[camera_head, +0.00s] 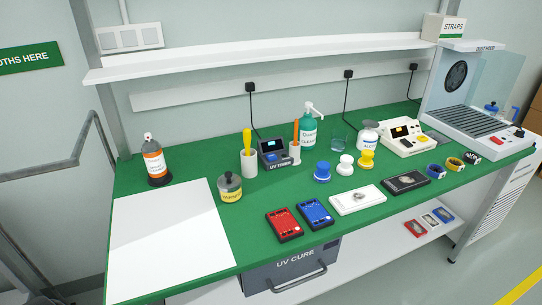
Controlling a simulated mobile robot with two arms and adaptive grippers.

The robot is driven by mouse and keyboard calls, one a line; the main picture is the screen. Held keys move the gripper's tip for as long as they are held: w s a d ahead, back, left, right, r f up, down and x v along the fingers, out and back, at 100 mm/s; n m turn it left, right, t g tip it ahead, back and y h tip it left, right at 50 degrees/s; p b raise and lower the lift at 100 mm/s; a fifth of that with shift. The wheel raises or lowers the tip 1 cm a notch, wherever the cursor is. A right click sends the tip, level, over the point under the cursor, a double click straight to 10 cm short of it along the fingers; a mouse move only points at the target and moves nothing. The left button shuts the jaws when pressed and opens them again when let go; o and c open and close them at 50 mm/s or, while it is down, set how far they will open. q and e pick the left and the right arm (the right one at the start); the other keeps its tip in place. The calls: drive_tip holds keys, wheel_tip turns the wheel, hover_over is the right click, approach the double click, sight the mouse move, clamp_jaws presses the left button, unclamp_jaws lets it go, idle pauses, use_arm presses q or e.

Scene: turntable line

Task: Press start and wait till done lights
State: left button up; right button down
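A grey unit marked UV CURE (292,270), with a bar handle, sits under the bench front. A cream device (402,139) with a dark display and several small buttons stands further right. I cannot make out which button is start, or any lit done lamp. Neither of my grippers shows in this view.
A white mat (170,240) covers the left of the bench (262,190). Red (284,224) and blue (315,213) boxes, a white tray (356,199) and a black tray (405,182) line the front. A clear-walled hood (475,122) stands right. A shelf (270,54) hangs above.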

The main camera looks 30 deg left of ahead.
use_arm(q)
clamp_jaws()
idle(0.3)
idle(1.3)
